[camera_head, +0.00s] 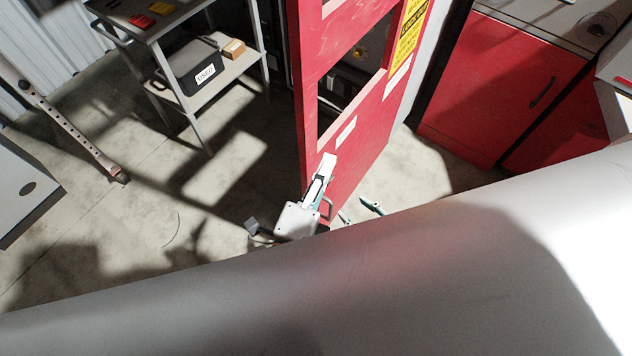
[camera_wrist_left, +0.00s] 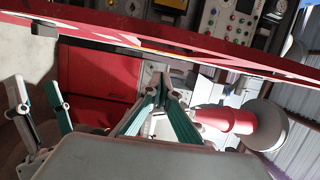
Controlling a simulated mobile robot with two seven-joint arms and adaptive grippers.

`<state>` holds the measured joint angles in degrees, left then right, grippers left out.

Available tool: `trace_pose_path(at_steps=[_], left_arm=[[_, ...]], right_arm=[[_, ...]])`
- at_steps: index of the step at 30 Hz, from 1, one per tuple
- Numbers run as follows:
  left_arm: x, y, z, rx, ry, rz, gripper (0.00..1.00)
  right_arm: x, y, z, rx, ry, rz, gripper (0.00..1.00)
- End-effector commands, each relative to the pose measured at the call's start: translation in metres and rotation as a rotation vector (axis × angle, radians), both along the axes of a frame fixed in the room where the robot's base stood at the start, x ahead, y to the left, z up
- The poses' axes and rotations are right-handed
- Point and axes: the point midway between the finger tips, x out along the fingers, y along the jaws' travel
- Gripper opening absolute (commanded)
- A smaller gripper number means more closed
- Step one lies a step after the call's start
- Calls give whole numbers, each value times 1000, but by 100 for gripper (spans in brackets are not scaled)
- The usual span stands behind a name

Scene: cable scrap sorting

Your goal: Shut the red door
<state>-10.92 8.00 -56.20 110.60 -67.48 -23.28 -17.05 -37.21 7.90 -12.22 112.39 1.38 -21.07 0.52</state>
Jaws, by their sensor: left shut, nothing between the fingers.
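The red door (camera_head: 345,165) stands open in the head view, swung out from a dark cabinet. In the left wrist view the door (camera_wrist_left: 190,48) is a red band across the top. My left gripper (camera_head: 328,160) is shut and empty in front of the door's lower part; its closed fingertips show in the wrist view (camera_wrist_left: 160,88). I cannot tell whether it touches the door. My right gripper (camera_head: 358,211) is open and empty, lower and to the right; it also shows in the wrist view (camera_wrist_left: 36,92).
A grey shelf cart (camera_head: 190,118) with a black bin (camera_head: 193,72) marked USED stands left of the door. Red cabinets (camera_head: 492,85) stand at the right. The concrete floor (camera_head: 120,215) left of the door is mostly clear. My own pale arm fills the foreground.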

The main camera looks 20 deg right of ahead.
Motion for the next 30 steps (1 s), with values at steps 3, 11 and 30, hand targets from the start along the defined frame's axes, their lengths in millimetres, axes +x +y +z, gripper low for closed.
trace_pose_path(at_steps=[3, 11, 30], left_arm=[[17, -1, 1, 5, -3, 0, 0], [37, 16, 0, 1, 1, 0, 0], [46, 25, -1, 2, -1, 2, 0]], right_arm=[[1, 0, 7, 1, -2, 0, 40], [1, -1, 13, -1, -3, 1, 40], [2, -1, 13, -1, -5, 0, 40]])
